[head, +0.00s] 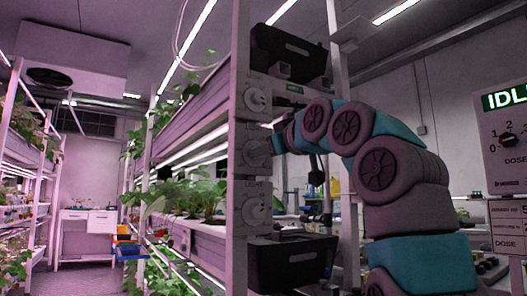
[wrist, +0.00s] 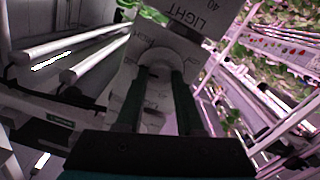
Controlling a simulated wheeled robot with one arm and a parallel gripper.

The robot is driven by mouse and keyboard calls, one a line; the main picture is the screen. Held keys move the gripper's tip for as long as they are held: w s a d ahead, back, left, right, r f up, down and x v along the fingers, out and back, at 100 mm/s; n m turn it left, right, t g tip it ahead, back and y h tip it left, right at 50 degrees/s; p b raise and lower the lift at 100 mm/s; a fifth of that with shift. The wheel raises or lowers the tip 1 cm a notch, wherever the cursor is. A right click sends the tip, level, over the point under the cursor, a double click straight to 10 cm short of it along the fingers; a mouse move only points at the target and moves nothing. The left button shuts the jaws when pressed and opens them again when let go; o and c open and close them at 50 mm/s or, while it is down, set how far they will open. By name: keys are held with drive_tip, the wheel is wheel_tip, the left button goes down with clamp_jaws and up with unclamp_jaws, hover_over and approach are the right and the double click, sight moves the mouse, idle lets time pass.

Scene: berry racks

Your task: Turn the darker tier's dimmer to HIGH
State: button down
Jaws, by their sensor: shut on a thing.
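Three round white dimmer dials sit one above another on a pale rack post (head: 241,190): a top dial (head: 257,99), a middle dial (head: 254,154) and a bottom dial (head: 256,211). My gripper (head: 272,149) reaches in from the right at the middle dial and partly covers it. In the wrist view, my gripper's two dark fingers (wrist: 155,95) are shut on that dial's knob (wrist: 155,72), one finger on each side. A panel with the word LIGHT (wrist: 188,18) shows upside down above it. The middle dial's pointer setting is hidden.
Lit tubes (head: 205,141) and leafy plants (head: 200,193) fill the rack tiers left of the post. Black bins hang above (head: 290,55) and below (head: 292,262) the dials. A panel reading IDL (head: 506,98) stands at the far right. An aisle (head: 95,262) lies left.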

drive_tip(key=shift+f, duration=0.1)
idle(0.3)
drive_tip(key=shift+m, duration=0.3)
idle(0.3)
drive_tip(key=shift+m, duration=0.9)
idle(0.5)
drive_tip(key=shift+r+m+p, duration=0.2)
drive_tip(key=shift+m+p, duration=3.25)
drive_tip(key=shift+m, duration=0.75)
